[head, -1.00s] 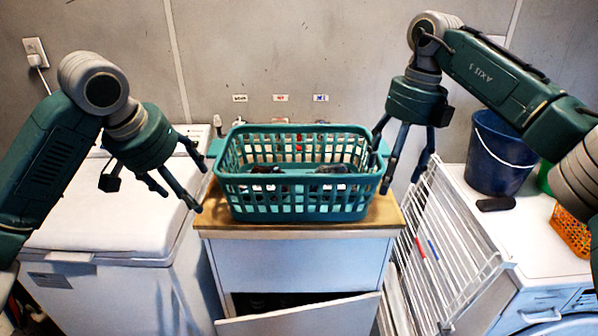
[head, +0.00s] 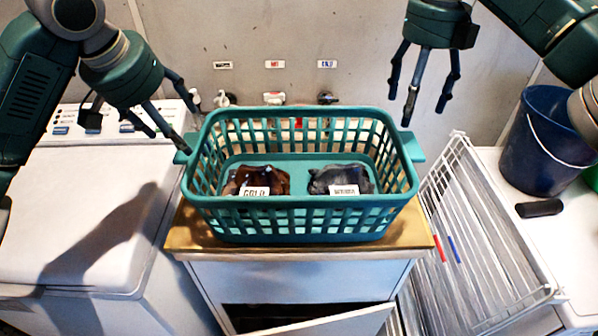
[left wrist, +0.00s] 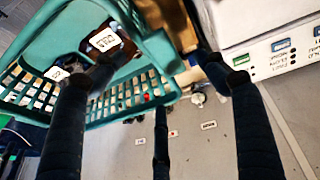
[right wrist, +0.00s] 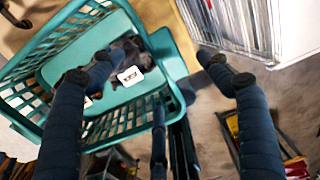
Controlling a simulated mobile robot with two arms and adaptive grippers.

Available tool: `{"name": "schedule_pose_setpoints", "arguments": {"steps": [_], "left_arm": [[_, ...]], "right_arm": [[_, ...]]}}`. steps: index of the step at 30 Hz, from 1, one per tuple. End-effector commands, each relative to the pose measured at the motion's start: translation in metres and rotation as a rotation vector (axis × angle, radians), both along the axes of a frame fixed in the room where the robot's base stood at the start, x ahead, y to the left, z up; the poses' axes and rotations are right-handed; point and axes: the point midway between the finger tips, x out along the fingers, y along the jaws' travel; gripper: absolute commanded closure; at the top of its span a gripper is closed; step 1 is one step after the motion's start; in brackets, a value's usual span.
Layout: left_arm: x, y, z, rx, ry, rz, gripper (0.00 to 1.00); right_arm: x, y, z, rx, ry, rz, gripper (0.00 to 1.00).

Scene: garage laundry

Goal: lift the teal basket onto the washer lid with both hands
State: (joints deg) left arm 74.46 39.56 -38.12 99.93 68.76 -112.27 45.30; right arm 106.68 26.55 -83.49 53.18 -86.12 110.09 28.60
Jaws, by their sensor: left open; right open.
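The teal basket (head: 305,222) stands upright on a wooden-topped white cabinet (head: 300,275). Inside lie a dark brown bundle (head: 262,178) and a grey bundle (head: 340,177), each with a white label. My left gripper (head: 172,130) is open at the basket's left handle (head: 183,152); one fingertip looks close to it, but contact is unclear. My right gripper (head: 417,105) is open above the right handle (head: 412,147), apart from it. Each wrist view shows a handle near the open fingers, on the left (left wrist: 158,50) and the right (right wrist: 166,60). The washer's white lid (head: 85,215) is shut and bare at left.
A white wire drying rack (head: 480,225) leans close to the cabinet's right side. A dark blue bucket (head: 545,150) and a black object (head: 539,208) sit on the right-hand white machine. The cabinet's front door (head: 330,322) hangs open. Taps (head: 273,98) line the back wall.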

Motion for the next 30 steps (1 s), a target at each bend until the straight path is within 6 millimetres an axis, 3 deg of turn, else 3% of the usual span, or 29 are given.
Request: {"name": "schedule_pose_setpoints", "arguments": {"steps": [11, 24, 30], "left_arm": [[0.003, -0.001, -0.010, 0.001, 0.003, 0.000, 0.27], [0.031, -0.010, -0.078, 0.000, 0.002, 0.000, 0.27], [0.039, -0.013, -0.095, 0.000, 0.001, 0.000, 0.27]], "right_arm": [[0.000, -0.001, -0.011, 0.000, 0.001, -0.001, 0.23], [-0.001, 0.000, -0.085, 0.000, 0.002, 0.000, 0.23], [-0.001, 0.000, -0.104, 0.001, 0.001, -0.001, 0.23]]}}
